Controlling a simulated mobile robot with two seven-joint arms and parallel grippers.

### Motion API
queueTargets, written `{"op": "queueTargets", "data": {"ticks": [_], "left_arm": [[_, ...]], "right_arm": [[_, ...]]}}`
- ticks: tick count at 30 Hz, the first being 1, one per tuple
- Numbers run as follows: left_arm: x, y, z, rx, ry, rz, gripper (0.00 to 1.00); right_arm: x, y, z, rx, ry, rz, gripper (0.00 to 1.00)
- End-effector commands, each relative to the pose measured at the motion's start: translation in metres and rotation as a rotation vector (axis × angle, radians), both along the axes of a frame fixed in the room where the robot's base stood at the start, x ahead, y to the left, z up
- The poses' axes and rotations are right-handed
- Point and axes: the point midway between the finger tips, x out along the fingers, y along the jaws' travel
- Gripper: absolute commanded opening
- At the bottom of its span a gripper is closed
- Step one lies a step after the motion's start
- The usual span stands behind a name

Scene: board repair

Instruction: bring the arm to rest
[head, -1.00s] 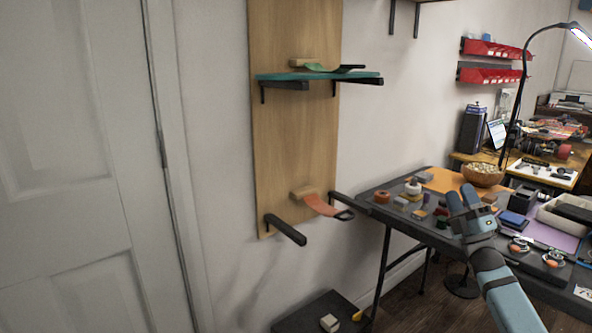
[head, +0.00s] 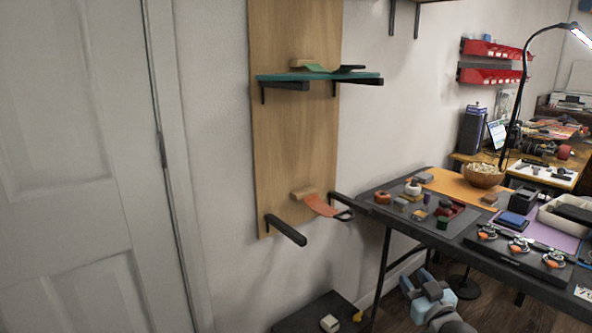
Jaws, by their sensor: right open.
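My right gripper (head: 416,281) is in the lower right of the head view, below the front edge of the dark work table (head: 400,229). Its two fingers point up and stand apart, with nothing visible between them. Only the gripper and a short blue-grey part of my right arm show; the rest is cut off by the bottom edge. My left gripper is not in view. A teal board (head: 300,76) lies across the upper brackets on the wooden wall panel (head: 290,140).
The table holds small parts, an orange sheet (head: 450,186), a wooden bowl (head: 482,179) and a row of wheels (head: 519,246). A lower bracket (head: 286,231) juts from the panel. A dark low platform (head: 310,316) stands on the floor. A door (head: 70,170) fills the left.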

Motion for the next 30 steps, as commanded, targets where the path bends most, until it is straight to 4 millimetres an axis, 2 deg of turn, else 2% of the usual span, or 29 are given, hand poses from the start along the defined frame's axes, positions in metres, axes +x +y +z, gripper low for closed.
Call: {"op": "queueTargets", "data": {"ticks": [1, 3, 6, 9, 15, 22, 24, 30], "left_arm": [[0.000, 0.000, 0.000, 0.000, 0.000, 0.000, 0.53], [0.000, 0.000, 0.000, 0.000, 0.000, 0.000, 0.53], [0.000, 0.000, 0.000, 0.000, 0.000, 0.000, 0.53], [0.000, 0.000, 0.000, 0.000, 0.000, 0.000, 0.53], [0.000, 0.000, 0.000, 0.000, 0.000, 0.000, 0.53], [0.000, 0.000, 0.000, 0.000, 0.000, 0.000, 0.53], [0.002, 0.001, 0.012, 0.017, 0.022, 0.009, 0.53], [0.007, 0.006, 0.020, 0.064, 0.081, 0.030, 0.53]], "right_arm": [[-0.031, 0.025, -0.010, 0.018, 0.010, 0.041, 0.41], [-0.074, 0.056, -0.016, 0.048, 0.018, 0.097, 0.41], [-0.136, 0.095, -0.015, 0.103, 0.026, 0.166, 0.41], [-0.187, 0.121, -0.005, 0.157, 0.031, 0.218, 0.41], [-0.262, 0.149, 0.022, 0.256, 0.038, 0.280, 0.41], [-0.326, 0.162, 0.060, 0.363, 0.043, 0.317, 0.41], [-0.319, 0.160, 0.070, 0.340, 0.063, 0.304, 0.41], [-0.313, 0.156, 0.077, 0.302, 0.124, 0.271, 0.41]]}}
